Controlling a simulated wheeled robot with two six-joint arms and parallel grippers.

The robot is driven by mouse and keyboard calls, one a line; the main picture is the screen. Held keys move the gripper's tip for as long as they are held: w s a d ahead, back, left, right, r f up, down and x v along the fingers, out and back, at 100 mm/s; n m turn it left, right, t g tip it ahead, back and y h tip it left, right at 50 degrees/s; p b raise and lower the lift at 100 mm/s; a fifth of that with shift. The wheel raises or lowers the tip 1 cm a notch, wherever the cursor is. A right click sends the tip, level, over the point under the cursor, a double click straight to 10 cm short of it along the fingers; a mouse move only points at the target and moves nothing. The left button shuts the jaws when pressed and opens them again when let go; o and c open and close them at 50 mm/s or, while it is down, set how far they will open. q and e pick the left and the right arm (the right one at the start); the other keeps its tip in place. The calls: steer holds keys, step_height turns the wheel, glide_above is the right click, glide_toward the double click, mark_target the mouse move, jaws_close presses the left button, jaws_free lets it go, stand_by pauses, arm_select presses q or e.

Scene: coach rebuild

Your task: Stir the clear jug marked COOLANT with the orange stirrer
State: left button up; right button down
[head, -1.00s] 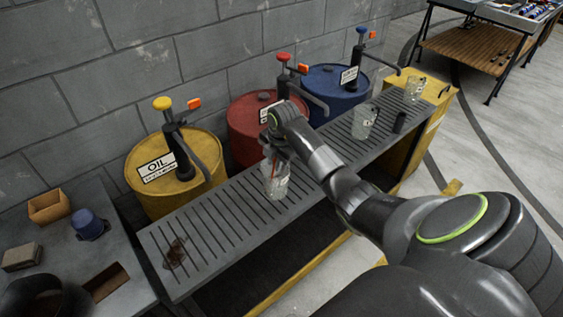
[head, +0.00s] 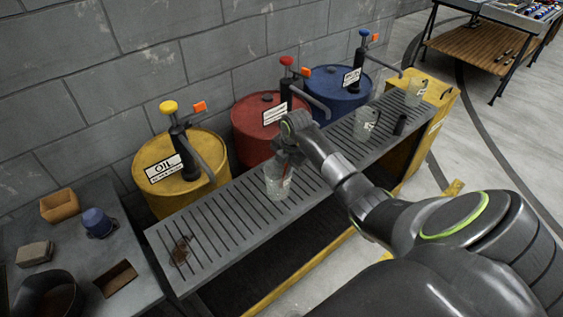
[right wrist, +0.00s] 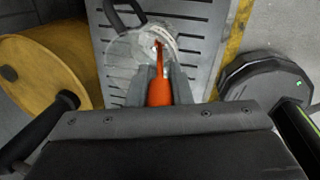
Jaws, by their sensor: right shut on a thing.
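A clear jug (head: 277,184) stands upright on the slatted grey bench in front of the red drum. I cannot read a mark on it. My right gripper (head: 287,152) is above the jug, shut on the orange stirrer (head: 285,171). In the right wrist view the stirrer (right wrist: 160,88) sits between the fingers of the gripper (right wrist: 160,84), and its thin end reaches inside the rim of the jug (right wrist: 133,50). How deep the stirrer goes is hard to tell. My left gripper is in neither view.

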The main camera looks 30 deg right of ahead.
steer(key=shift+w+a+f, duration=0.15)
steer(key=shift+w+f, duration=0.1)
steer(key=shift+w, duration=0.25)
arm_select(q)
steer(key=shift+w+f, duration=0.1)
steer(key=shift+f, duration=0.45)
arm_select(e)
steer(key=shift+w+a+r, duration=0.1)
steer(key=shift+w, duration=0.15)
arm_select(q)
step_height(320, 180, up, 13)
steer(key=p, duration=1.2)
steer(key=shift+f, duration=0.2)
arm_select(e)
steer(key=s+r, duration=0.1)
steer(key=r, duration=0.7)
steer(key=s+r, duration=0.1)
steer(key=r, duration=0.3)
steer(key=shift+s+r, duration=0.35)
steer(key=shift+r, duration=0.05)
